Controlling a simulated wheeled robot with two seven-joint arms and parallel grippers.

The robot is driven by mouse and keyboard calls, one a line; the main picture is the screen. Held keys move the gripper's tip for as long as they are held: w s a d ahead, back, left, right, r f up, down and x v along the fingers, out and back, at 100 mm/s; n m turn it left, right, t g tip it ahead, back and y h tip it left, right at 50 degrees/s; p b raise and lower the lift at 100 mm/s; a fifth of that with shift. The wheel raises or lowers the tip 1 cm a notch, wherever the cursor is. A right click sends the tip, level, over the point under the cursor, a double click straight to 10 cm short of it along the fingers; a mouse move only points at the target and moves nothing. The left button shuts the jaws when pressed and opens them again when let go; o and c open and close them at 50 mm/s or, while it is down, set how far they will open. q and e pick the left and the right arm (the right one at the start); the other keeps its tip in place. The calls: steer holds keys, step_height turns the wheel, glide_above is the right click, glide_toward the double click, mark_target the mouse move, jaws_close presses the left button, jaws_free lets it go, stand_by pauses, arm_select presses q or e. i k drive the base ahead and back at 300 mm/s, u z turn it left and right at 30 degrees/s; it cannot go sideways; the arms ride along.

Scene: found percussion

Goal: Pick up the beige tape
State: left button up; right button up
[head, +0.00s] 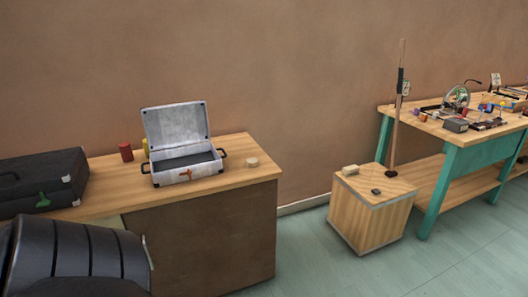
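A small, round, beige roll, which looks like the beige tape (252,162), lies on the wooden top of the counter (240,181). It sits near the counter's right end, just right of an open silver case (188,175), and apart from it. Nothing covers the roll. Neither of my grippers is in the head view, so I cannot see what they hold.
A red cylinder (126,152) and a yellow one (146,147) stand by the case. A black case (42,178) lies at left. A large black ribbed shape (75,255) fills the lower left. A wooden crate (370,218) and teal workbench (452,170) stand right; floor between is clear.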

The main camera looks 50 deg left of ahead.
mark_target(252, 163)
steer(key=u, duration=0.85)
steer(key=i, duration=1.35)
steer(key=u, duration=1.35)
